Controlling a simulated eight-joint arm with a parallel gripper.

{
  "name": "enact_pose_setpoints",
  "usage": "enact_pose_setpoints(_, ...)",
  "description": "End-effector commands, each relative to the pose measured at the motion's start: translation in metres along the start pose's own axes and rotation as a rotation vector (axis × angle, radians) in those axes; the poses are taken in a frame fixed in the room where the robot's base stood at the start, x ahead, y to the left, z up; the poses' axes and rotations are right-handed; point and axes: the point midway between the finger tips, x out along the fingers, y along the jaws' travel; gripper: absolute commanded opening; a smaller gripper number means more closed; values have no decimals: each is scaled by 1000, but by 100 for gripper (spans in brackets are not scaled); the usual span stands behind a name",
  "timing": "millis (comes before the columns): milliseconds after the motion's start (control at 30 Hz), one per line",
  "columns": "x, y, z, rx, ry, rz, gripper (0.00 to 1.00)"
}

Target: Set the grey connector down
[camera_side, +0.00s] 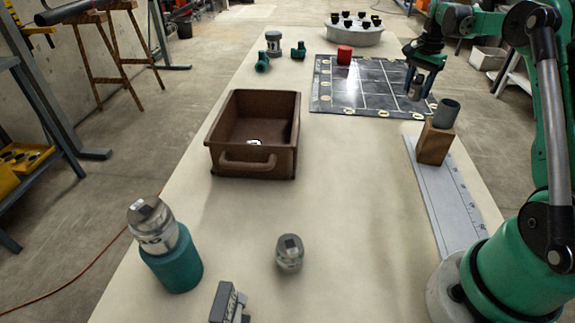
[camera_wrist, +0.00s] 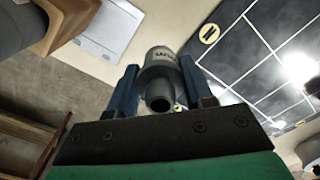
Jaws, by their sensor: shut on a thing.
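My gripper (camera_side: 417,84) is above the right part of the dark gridded mat (camera_side: 345,100), pointing down. In the wrist view its two blue fingers (camera_wrist: 158,70) are closed on both sides of the grey connector (camera_wrist: 158,92), a hollow grey cylinder with dark lettering. The held connector (camera_side: 416,92) is small and partly hidden by the fingers in the side view. It looks held over the mat's right side; I cannot tell its exact height.
A wooden block (camera_side: 435,145) bearing a grey cylinder (camera_side: 447,113) stands on the grey ruled plate (camera_side: 447,205), close to my gripper. A red cylinder (camera_side: 345,54) sits at the mat's back. A brown bin (camera_side: 283,165) is left.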

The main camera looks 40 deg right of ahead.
Motion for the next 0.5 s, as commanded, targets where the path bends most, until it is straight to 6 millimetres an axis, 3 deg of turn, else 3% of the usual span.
enact_pose_setpoints(500,74,4,-6,14,0,0,0)
